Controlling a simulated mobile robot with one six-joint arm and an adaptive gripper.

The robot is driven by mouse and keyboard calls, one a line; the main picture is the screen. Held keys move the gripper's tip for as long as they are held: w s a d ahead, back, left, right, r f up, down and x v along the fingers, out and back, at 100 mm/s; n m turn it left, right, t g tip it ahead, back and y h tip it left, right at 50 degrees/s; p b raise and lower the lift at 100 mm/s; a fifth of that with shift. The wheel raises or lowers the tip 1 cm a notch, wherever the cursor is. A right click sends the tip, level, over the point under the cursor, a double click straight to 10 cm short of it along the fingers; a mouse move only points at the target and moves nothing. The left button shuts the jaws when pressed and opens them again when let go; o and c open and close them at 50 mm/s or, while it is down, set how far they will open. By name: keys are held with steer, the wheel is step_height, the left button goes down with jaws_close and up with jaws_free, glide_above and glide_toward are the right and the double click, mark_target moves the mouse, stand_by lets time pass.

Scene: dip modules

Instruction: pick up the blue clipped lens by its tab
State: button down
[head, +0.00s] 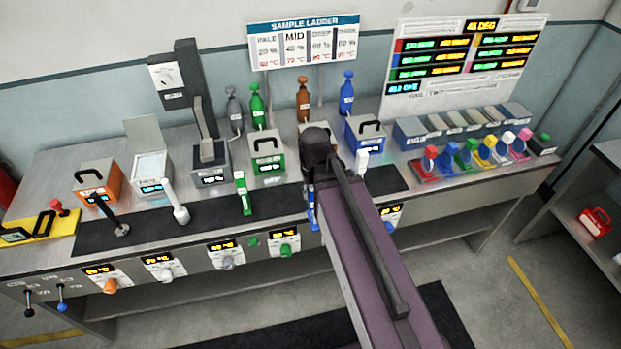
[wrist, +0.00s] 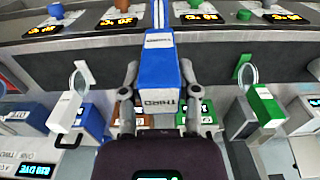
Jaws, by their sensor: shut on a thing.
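The blue clipped lens (wrist: 158,68) has a blue tab with a white label reading THIRD, and it fills the middle of the wrist view. My gripper (wrist: 160,100) has one finger on each side of the tab and is shut on it. In the head view, blue parts of the lens (head: 312,212) show just left of my arm, over the dark mat. My arm and wrist hide most of the gripper there. I cannot tell whether the lens is clear of the bench.
Behind are a green box (head: 268,160) and a blue box (head: 364,135). Knobs and displays line the bench front. The dark mat (head: 210,222) has free room at left.

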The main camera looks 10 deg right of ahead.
steer(key=shift+s+a+r, duration=0.1)
steer(key=shift+s, duration=0.75)
